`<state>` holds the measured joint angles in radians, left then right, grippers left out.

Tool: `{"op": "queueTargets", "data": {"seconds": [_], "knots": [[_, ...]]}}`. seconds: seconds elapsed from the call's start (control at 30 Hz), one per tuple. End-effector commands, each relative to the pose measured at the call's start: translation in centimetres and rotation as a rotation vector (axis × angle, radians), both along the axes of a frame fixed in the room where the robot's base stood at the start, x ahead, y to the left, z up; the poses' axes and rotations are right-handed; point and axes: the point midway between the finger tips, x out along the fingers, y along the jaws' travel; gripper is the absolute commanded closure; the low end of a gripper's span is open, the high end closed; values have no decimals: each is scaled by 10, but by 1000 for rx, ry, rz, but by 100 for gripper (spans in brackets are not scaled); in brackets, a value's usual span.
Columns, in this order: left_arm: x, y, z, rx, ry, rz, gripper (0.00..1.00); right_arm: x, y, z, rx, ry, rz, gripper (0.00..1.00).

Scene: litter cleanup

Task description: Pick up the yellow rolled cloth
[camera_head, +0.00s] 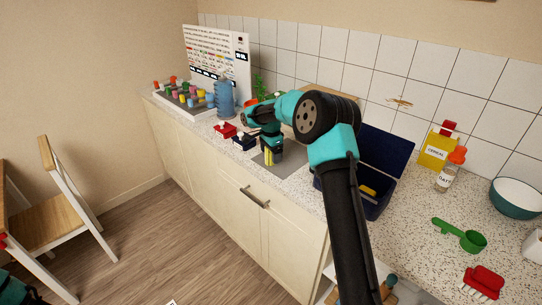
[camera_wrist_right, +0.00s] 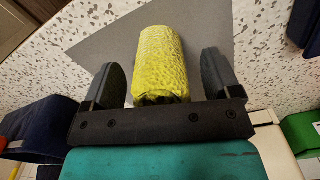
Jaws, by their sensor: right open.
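The yellow rolled cloth (camera_wrist_right: 160,58) lies on a grey mat (camera_wrist_right: 105,45) in the right wrist view. My right gripper (camera_wrist_right: 164,68) is open, with one dark finger on each side of the cloth. A visible gap separates each finger from it. In the head view my right gripper (camera_head: 268,157) points down over the grey mat (camera_head: 292,163) on the counter. A little of the yellow cloth (camera_head: 269,158) shows between the fingers there; my arm hides much around it. My left gripper is not in view.
An open dark blue box (camera_head: 380,168) with a yellow item inside stands right of my arm. A green scoop (camera_head: 470,240) and red brush (camera_head: 484,281) lie at right.

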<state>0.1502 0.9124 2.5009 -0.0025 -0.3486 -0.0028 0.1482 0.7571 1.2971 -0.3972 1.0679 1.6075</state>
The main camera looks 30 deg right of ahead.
Motion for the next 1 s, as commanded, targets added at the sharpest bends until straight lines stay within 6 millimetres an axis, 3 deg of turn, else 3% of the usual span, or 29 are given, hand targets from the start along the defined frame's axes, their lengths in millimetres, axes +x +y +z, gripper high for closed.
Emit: {"op": "queueTargets", "data": {"seconds": [0.33, 0.87, 1.0], "knots": [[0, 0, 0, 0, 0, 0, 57, 0, 0, 0, 0, 0, 0, 17], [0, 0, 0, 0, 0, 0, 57, 0, 0, 0, 0, 0, 0, 68], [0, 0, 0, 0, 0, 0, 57, 0, 0, 0, 0, 0, 0, 70]]}}
